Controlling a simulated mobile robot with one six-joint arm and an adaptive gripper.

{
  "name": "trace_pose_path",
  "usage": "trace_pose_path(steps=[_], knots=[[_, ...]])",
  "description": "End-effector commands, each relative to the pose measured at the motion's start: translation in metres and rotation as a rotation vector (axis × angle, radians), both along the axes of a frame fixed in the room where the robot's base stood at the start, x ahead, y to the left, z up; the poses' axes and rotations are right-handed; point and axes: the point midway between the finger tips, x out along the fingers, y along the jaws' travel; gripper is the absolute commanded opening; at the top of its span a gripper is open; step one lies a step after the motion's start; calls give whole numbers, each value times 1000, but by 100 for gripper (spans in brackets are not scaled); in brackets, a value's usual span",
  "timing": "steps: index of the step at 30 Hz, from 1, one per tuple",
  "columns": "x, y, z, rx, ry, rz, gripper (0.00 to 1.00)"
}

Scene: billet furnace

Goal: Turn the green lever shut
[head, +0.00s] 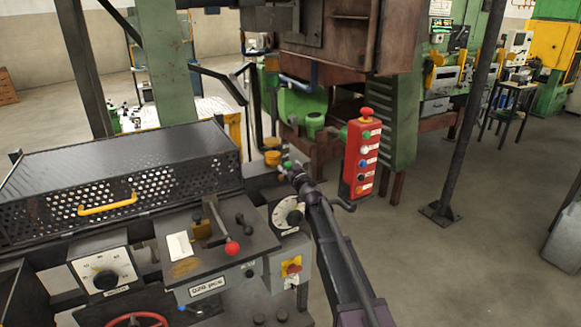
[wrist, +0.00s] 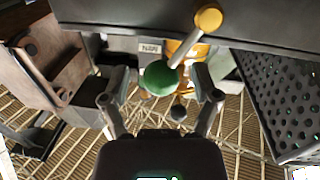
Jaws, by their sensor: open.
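The green lever shows in the wrist view as a green ball knob (wrist: 160,78) on a pale rod, which runs up and right to a yellow hub (wrist: 208,18). My gripper (wrist: 163,88) is open, with one finger on each side of the green ball. The ball appears between the fingertips; whether they touch it I cannot tell. In the head view, my gripper (head: 291,171) is at the far right corner of the machine, close to a small green knob (head: 286,162). The lever's rod is largely hidden there.
A perforated black guard (head: 120,170) with a yellow handle stands left of my arm. A red button box (head: 361,155) hangs close on the right. A red-knobbed lever (head: 231,247) rises from the panel in front. Open floor (head: 460,260) lies to the right.

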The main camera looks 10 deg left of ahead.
Motion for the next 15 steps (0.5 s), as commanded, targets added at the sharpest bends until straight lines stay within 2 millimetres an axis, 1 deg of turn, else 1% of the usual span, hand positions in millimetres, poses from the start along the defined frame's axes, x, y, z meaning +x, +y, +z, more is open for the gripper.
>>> trace_pose_path(steps=[3, 12, 13, 14, 15], knots=[[4, 2, 0, 0, 0, 0, 79], [5, 3, 0, 0, 0, 0, 79], [5, 3, 0, 0, 0, 0, 76], [5, 3, 0, 0, 0, 0, 67], [5, 3, 0, 0, 0, 0, 55]])
